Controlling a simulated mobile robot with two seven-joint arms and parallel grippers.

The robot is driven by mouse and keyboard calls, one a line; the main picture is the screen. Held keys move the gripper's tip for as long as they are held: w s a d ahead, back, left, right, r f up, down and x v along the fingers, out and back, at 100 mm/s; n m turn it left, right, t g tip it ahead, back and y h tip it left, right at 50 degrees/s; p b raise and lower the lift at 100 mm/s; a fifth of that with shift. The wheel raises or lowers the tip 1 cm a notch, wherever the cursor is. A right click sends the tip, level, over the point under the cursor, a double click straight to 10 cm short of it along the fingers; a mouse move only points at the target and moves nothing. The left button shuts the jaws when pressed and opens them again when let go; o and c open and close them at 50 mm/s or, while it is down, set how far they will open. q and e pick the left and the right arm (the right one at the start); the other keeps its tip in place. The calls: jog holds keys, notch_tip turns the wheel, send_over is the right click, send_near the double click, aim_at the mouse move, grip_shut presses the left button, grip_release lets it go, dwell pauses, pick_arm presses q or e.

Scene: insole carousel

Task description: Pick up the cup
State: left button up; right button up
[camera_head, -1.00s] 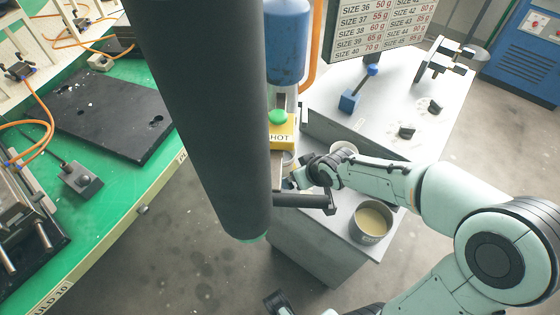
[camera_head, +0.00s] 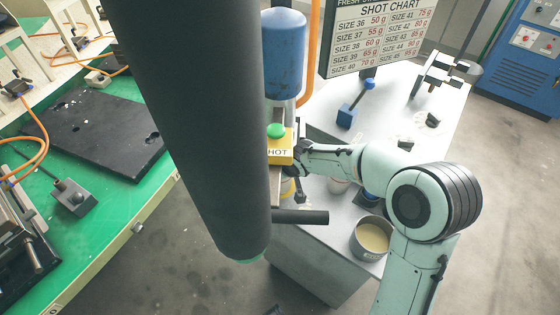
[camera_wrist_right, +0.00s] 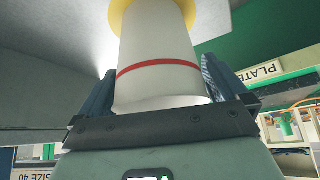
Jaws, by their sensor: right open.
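The cup (camera_wrist_right: 158,55) is white with a red band and fills the middle of the right wrist view, which appears upside down. It meets a wider yellow round piece (camera_wrist_right: 191,12). My right gripper (camera_wrist_right: 154,72) is open, with one blue-grey finger on each side of the cup; I cannot tell whether they touch it. In the head view the right hand reaches in under the yellow SHOT box (camera_head: 281,153), where the box and hand mostly hide the cup. My left gripper cannot be made out.
A pot of pale material (camera_head: 373,236) stands near the front of the grey table (camera_head: 400,115), close to my right arm. A blue tank (camera_head: 284,45) stands above the SHOT box. A green bench (camera_head: 110,225) is at left, with bare floor between.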

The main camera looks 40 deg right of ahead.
jog(key=c, duration=0.8)
jog(key=shift+o, duration=0.2)
jog(key=shift+r, duration=0.1)
